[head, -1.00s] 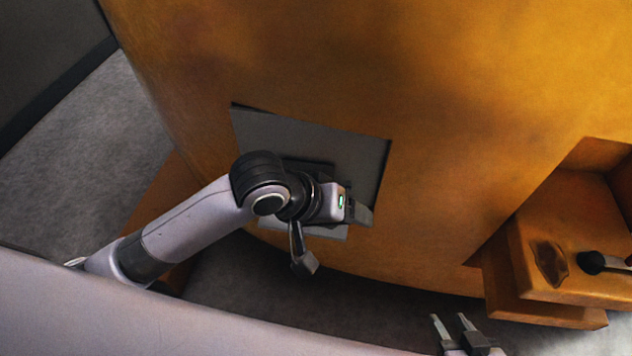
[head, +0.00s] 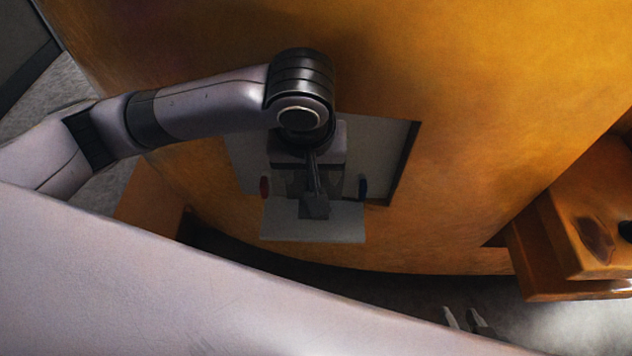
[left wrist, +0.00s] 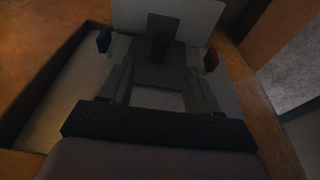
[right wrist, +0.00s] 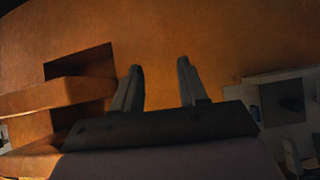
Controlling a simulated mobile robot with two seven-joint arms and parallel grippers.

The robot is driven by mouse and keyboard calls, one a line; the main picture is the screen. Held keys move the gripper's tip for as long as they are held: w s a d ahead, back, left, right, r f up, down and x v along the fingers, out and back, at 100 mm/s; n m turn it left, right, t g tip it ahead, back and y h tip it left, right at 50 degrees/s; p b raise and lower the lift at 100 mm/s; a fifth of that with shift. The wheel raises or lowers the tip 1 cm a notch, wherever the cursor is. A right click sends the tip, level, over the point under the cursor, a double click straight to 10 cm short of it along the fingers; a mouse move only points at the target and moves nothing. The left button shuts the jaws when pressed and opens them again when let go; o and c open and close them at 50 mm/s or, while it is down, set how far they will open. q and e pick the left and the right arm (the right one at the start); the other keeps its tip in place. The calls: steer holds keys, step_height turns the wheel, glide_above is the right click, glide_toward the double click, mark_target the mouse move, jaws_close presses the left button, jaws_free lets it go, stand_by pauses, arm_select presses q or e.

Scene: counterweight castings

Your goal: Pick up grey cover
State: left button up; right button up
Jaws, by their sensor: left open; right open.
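A pale grey panel (head: 393,140), which I take as the grey cover, is set in the side of the orange casting. A flat grey plate (head: 342,222) shows at its lower edge; I cannot tell if they are one piece. My left gripper (head: 314,190) is over them, partly hidden by its own wrist. In the left wrist view, its fingers (left wrist: 160,78) are open with nothing visibly clamped, and the plate (left wrist: 205,16) shows beyond them. Contact is unclear. My right gripper (head: 468,318) is open and empty, apart from the panel; its fingers also show in the right wrist view (right wrist: 160,85).
A red piece (head: 265,187) and a blue piece (head: 362,187) flank the left gripper. The large orange casting (head: 480,90) fills the back, with an orange block (head: 570,235) jutting out at the right. Grey floor (head: 400,295) shows below.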

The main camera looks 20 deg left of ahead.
arm_select(q)
steer(key=b+x, duration=0.1)
steer(key=x, duration=0.1)
steer(key=b+x, duration=0.1)
steer(key=x, duration=0.2)
steer(key=shift+w+a+r, duration=0.1)
steer(key=shift+w, duration=0.25)
steer(key=shift+b+x, duration=0.5)
steer(key=shift+x, duration=0.45)
steer(key=shift+w, duration=0.1)
jaws_close()
arm_select(e)
steer(key=shift+w+a+t, duration=0.3)
steer(key=shift+w+a, duration=0.25)
steer(key=shift+a, duration=0.35)
